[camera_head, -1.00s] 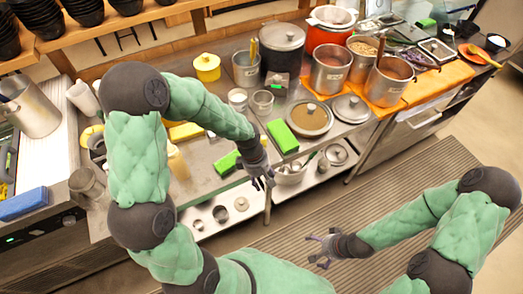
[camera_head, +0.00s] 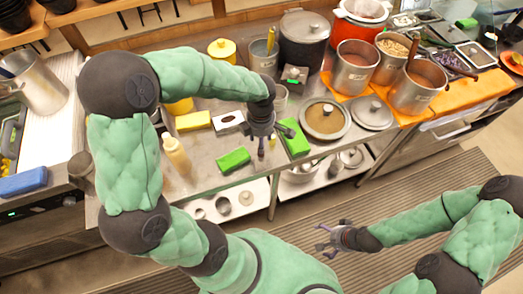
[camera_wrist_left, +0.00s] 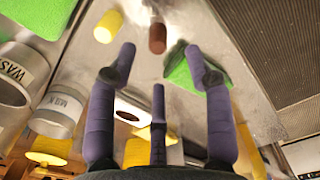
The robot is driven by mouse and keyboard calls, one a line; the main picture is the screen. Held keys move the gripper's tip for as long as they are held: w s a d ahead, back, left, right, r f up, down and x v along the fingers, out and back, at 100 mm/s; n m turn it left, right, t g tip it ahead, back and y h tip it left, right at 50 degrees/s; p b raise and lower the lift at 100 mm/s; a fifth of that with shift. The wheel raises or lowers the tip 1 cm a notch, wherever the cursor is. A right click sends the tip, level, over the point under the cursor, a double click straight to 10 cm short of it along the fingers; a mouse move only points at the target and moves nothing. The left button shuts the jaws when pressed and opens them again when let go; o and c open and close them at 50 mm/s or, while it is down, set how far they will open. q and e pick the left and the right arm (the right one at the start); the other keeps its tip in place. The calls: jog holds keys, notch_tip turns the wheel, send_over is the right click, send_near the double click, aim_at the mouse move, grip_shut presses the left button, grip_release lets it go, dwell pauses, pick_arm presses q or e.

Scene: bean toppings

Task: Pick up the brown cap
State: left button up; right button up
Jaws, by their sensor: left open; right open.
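A small brown cylinder that looks like the brown cap (camera_wrist_left: 157,38) stands near the top middle of the left wrist view, on the steel counter beyond my fingertips. I cannot make it out in the head view. My left gripper (camera_head: 262,140) hangs over the counter near a green block, fingers spread and empty. In the left wrist view its fingers (camera_wrist_left: 160,80) are apart, with the cap between their lines but clear of them. My right gripper (camera_head: 335,234) is open and empty above the striped floor mat, away from the counter.
Steel pots (camera_head: 355,68) are at the back right.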

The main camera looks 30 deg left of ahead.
pick_arm(q)
jog(key=shift+w+a+f+b, duration=0.1)
jog(key=shift+f+b, duration=0.8)
jog(key=shift+f, duration=2.25)
jog(key=c, duration=0.8)
